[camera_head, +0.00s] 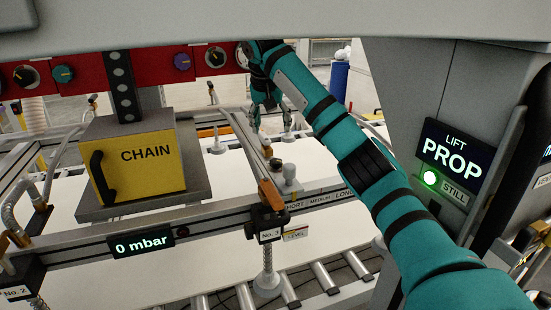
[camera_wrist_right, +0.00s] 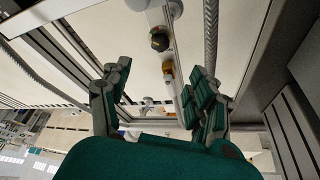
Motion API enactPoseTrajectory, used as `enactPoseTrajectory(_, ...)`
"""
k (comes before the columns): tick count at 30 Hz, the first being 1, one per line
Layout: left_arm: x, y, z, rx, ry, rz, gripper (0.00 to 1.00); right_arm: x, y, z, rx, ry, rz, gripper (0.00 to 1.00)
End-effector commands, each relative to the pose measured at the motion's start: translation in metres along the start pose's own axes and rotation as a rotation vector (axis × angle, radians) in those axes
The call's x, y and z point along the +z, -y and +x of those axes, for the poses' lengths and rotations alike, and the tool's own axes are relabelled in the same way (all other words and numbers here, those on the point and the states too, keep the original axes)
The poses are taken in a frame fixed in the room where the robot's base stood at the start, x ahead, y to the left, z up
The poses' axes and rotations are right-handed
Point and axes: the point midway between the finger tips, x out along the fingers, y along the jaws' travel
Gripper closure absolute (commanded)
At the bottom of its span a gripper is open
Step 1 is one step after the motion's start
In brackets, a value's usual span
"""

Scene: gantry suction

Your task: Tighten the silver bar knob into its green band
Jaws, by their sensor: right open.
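I cannot pick out the silver bar knob or its green band for certain. A grey upright knob (camera_head: 289,172) stands on the rail by the words SHORT, MEDIUM and LONG. My right gripper (camera_head: 271,130) is open beyond the rail, fingers pointing down. In the wrist view the right gripper (camera_wrist_right: 158,95) has its fingers spread, with a pale bar and a small dark round part (camera_wrist_right: 160,40) beyond them. My left gripper is out of view.
A yellow CHAIN box (camera_head: 135,160) with a black handle hangs at left. A rail carries a 0 mbar display (camera_head: 143,244) and a No. 3 block (camera_head: 268,236). A LIFT PROP sign (camera_head: 452,153) is on the right column. White panel surface lies below.

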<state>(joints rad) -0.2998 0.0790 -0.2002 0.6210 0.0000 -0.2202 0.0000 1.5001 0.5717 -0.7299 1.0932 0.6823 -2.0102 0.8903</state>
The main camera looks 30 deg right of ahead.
Motion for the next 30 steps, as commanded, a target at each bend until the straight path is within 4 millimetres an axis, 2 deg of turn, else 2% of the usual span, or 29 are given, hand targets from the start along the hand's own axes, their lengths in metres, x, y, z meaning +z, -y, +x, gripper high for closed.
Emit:
enactPoseTrajectory(1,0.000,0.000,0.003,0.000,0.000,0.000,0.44,0.002,0.002,0.011,-0.003,0.003,-0.002,0.39)
enactPoseTrajectory(5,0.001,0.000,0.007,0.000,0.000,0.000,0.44,0.003,0.001,0.032,-0.001,0.006,0.000,0.39)
enactPoseTrajectory(12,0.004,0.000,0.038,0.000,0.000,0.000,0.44,0.004,0.002,0.066,-0.002,0.006,-0.001,0.39)
enactPoseTrajectory(13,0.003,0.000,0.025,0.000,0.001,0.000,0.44,0.000,0.000,0.066,0.003,0.005,-0.002,0.39)
enactPoseTrajectory(18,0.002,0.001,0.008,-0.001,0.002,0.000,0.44,-0.001,-0.001,0.099,0.004,0.003,-0.001,0.39)
enactPoseTrajectory(24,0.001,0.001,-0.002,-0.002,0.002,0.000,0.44,-0.001,-0.001,0.130,0.002,0.002,-0.001,0.39)
enactPoseTrajectory(30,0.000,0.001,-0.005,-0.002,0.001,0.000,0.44,0.000,0.000,0.143,0.001,0.001,0.000,0.39)
